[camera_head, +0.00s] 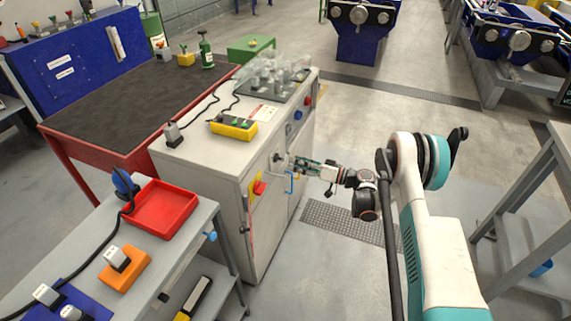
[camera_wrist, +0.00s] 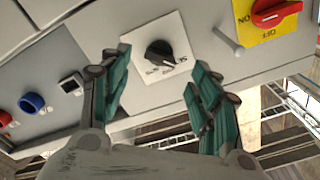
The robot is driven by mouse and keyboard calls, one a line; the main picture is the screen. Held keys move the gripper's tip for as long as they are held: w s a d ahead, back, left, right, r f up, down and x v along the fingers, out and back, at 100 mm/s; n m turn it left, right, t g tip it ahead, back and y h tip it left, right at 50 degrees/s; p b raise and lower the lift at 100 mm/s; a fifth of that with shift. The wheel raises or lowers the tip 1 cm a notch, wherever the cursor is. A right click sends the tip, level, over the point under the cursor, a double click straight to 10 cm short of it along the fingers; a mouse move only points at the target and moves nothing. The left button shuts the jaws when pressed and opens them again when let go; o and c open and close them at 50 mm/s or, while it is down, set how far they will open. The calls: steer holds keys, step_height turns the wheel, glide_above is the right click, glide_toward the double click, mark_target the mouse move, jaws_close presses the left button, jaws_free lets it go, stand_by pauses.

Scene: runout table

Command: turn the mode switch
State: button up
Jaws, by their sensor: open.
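The mode switch (camera_wrist: 160,53) is a black rotary knob on a white square plate with dark lettering, on the grey cabinet front. In the wrist view it sits between and beyond my two fingers. My gripper (camera_wrist: 160,84) is open, with one green-padded finger to each side of the knob and a gap on both sides. I see no contact. In the head view my gripper (camera_head: 298,164) is at the cabinet front (camera_head: 222,213), close to the dark knob (camera_head: 278,157).
A red rotary switch (camera_wrist: 275,12) on a yellow plate and a grey peg (camera_wrist: 228,41) are to the right in the wrist view. A blue button (camera_wrist: 32,103), a red button (camera_wrist: 4,119) and a square black fitting (camera_wrist: 72,84) are to the left.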

mark_target(282, 160)
steer(key=shift+b+x, duration=0.6)
steer(key=shift+x, duration=1.95)
steer(key=c, duration=1.1)
